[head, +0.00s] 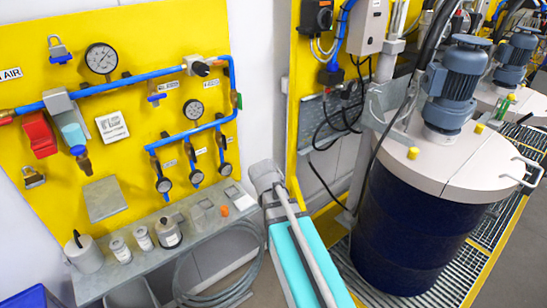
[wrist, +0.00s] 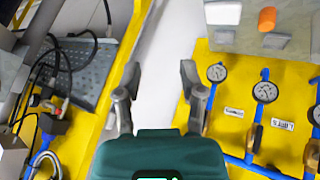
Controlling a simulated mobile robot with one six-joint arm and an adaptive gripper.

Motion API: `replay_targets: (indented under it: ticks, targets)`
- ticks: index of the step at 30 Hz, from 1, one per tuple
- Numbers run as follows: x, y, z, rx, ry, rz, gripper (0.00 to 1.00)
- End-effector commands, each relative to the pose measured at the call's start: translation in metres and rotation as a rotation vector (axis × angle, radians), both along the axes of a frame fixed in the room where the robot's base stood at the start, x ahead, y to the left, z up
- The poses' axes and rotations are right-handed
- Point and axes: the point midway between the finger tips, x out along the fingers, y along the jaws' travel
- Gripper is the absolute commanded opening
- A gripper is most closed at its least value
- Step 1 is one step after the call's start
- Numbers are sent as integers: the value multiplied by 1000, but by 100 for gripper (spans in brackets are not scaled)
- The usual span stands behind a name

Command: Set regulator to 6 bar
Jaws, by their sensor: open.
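A yellow air panel (head: 140,110) carries blue pipes at the left of the head view. On its upper pipe sits a grey unit with a pale blue bowl (head: 70,125), which looks like the regulator. A large round gauge (head: 102,58) is above the pipe, with a smaller gauge (head: 193,109) lower right. Their readings are too small to tell. My gripper (wrist: 157,95) is open and empty, over the white gap beside the panel. In the head view my arm ends right of the panel, and the fingers are hidden. The wrist view shows small gauges (wrist: 265,91), not the regulator unit.
A grey shelf (head: 150,240) below the panel holds several jars and an orange piece (head: 224,210). A red block (head: 40,133) is beside the regulator unit. A dark blue drum (head: 410,225) with a motor stands right. A hose coil (head: 215,290) lies below the shelf.

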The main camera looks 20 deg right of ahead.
Motion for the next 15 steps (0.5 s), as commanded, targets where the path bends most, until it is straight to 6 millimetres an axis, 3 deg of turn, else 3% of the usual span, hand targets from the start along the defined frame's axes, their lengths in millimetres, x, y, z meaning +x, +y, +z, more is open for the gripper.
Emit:
replay_targets:
  ticks: [1, 6, 12, 15]
  targets:
    - [-20, 11, -22, 43, 59, -12, 51]
    - [-76, 46, -63, 187, 267, -42, 51]
    - [-126, 77, -87, 301, 454, -45, 51]
    - [-140, 85, -91, 332, 506, -42, 51]
